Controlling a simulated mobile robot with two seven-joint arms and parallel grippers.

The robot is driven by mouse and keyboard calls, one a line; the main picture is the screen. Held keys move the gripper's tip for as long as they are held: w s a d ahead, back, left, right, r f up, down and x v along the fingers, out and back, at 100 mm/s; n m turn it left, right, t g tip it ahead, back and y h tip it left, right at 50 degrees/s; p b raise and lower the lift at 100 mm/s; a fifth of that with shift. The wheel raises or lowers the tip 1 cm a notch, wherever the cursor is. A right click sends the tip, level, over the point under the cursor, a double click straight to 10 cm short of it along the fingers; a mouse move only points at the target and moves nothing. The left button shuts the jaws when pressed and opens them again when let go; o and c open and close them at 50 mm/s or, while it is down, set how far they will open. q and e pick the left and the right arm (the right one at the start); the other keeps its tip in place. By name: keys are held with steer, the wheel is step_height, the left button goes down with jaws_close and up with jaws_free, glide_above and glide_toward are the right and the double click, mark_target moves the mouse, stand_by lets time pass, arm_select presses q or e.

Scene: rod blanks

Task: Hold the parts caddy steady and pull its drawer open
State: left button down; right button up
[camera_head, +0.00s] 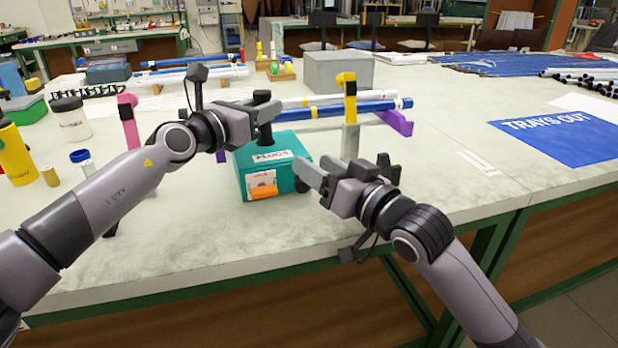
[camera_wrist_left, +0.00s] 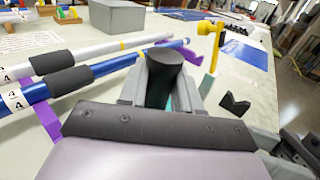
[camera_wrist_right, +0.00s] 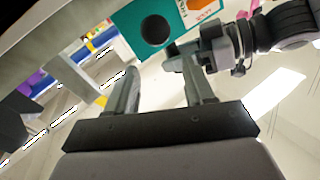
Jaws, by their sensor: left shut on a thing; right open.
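The parts caddy (camera_head: 285,145) is a teal box with a white label and an orange label, standing upright on the bench. My left gripper (camera_head: 263,104) is shut on the black post on its top; the post (camera_wrist_left: 165,72) shows between the fingers in the left wrist view. A round black knob (camera_wrist_right: 155,30) sits on the caddy's side facing my right gripper. My right gripper (camera_head: 340,166) is open and empty at the caddy's right. In the right wrist view its fingers (camera_wrist_right: 158,72) point toward the knob, apart from it. The drawer's outline cannot be made out.
Behind the caddy, blue and white rods (camera_head: 345,109) lie on purple supports (camera_head: 396,122), near a yellow-topped post (camera_head: 350,105). A grey box (camera_head: 338,72) stands further back. Bottles and jars stand at left. The bench right of my right gripper is mostly clear, with a blue sheet (camera_head: 565,137).

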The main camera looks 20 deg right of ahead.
steer(key=w+r+m+g, duration=0.1)
steer(key=w+r+g, duration=0.2)
steer(key=r+g, duration=0.1)
steer(key=s+d+r+g+h, duration=0.2)
steer(key=s+r+g+h, duration=0.25)
steer(key=s+g, duration=0.3)
steer(key=shift+m+g+y, duration=0.3)
steer(key=shift+g+y, duration=0.15)
steer(key=shift+g, duration=0.1)
steer(key=x, duration=1.2)
steer(key=shift+w+a, duration=0.1)
steer(key=shift+w, duration=0.15)
steer(key=shift+c, duration=0.3)
steer(key=shift+r, duration=0.1)
jaws_close()
